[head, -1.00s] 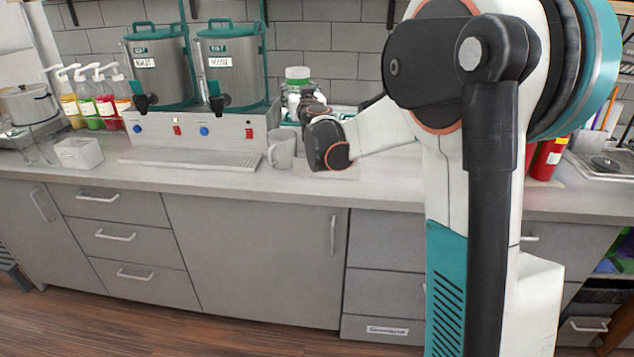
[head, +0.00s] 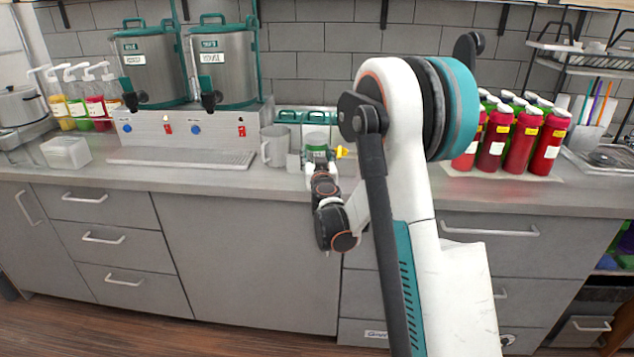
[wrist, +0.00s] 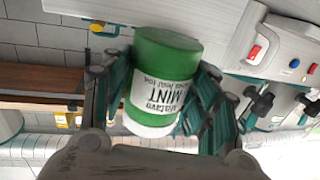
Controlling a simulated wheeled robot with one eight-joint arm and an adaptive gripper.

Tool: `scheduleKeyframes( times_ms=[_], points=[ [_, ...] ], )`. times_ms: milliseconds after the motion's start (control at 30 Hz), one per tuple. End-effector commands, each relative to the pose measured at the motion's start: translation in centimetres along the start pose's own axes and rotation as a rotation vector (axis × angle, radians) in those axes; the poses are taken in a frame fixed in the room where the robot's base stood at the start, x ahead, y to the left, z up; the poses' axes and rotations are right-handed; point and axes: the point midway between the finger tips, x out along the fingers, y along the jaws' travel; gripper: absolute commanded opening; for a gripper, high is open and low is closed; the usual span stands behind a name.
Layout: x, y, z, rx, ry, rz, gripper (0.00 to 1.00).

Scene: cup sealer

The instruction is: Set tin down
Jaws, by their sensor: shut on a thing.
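The tin (head: 317,139) is a green cylinder with a white lid and a white label. In the wrist view the tin (wrist: 168,60) appears upside down, and its label reads MINT. My gripper (head: 318,156) is shut on the tin, with teal fingers (wrist: 160,98) on both sides of it. The tin looks upright in the head view, over the back part of the counter (head: 215,178). I cannot tell whether its base touches the counter; the gripper hides its lower part.
A grey mug (head: 274,146) stands close to the left of the tin. Two steel urns (head: 224,65) stand further left above a drip tray (head: 181,158). Several red bottles (head: 522,140) stand at right.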

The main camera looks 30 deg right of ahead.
Motion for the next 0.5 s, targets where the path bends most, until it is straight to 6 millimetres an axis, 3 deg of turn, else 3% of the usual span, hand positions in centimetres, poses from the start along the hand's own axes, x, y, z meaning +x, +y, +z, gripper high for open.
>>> scheduleKeyframes(
  times_ms=[100, 367, 500],
  points=[
    [0.0, 0.0, 1.7, 0.000, 0.000, 0.000, 0.26],
    [0.0, 0.0, 3.4, 0.000, 0.000, 0.000, 0.26],
    [0.0, 0.0, 5.7, 0.000, 0.000, 0.000, 0.26]
  ],
)
